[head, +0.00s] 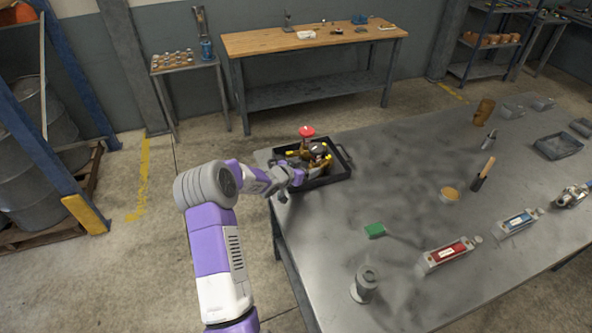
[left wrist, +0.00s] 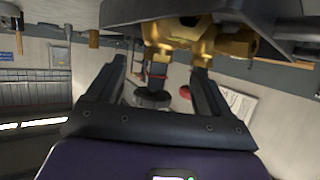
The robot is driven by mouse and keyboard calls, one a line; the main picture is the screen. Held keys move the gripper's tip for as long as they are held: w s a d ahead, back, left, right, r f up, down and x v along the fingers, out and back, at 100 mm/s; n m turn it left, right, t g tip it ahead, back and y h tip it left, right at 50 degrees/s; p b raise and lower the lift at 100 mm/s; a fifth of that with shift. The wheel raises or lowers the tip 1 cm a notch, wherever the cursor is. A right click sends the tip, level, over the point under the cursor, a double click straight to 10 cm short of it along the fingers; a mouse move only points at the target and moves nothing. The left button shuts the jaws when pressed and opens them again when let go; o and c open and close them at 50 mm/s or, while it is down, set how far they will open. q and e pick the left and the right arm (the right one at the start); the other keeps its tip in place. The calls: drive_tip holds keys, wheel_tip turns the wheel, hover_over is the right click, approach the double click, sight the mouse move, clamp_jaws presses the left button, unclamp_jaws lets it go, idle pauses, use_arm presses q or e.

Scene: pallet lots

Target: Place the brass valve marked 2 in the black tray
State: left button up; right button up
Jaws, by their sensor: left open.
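The black tray (head: 342,172) stands at the table's far left corner. Brass valve parts (head: 312,160) sit in it, one with a red handwheel (head: 307,131) and one with a dark top. No number can be read. My left gripper (head: 284,184) is at the tray's near left side, its fingers partly hidden. In the left wrist view the open fingers (left wrist: 160,75) point at brass fittings (left wrist: 168,36), with a dark round knob (left wrist: 152,97) seen between them. Nothing is clearly held, and I cannot tell whether the fingers touch the brass. My right gripper is not in view.
A second dark tray (head: 558,146) lies far right. The table middle is mostly clear.

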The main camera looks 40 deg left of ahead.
use_arm(q)
drive_tip(key=v, duration=0.6)
drive_tip(key=shift+s+p, duration=0.2)
drive_tip(key=shift+p, duration=0.1)
